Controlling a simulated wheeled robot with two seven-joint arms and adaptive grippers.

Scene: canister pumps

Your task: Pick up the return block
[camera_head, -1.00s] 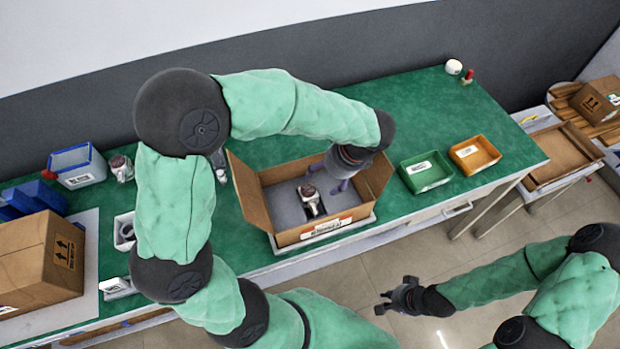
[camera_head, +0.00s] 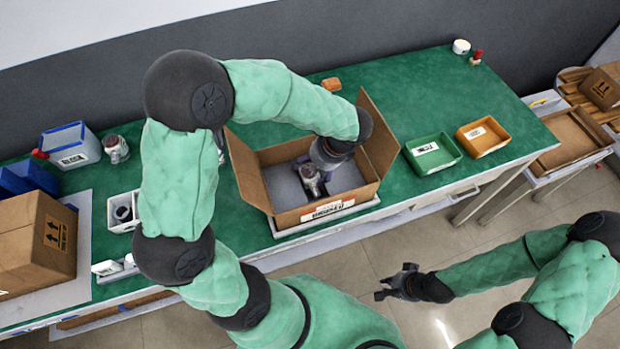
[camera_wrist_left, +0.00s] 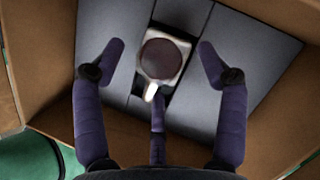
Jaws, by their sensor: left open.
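A small metal pump-like part with a round dark red-brown top (camera_wrist_left: 163,58) stands in the open cardboard box; it also shows in the head view (camera_head: 312,180). My left gripper (camera_wrist_left: 160,52) is open above it, one finger on each side and a third finger near its lower end, with gaps at the two sides. In the head view the left gripper (camera_head: 316,166) is inside the box, partly hidden by its wrist. A small orange-brown block (camera_head: 331,84) lies at the back of the green table. My right gripper (camera_head: 392,284) looks open and empty, over the floor.
The box walls and flaps (camera_head: 246,178) rise closely around the left gripper. A green tray (camera_head: 447,161) and an orange tray (camera_head: 470,149) stand to the right. A blue-white bin (camera_head: 76,158) and a closed carton (camera_head: 42,250) are at left.

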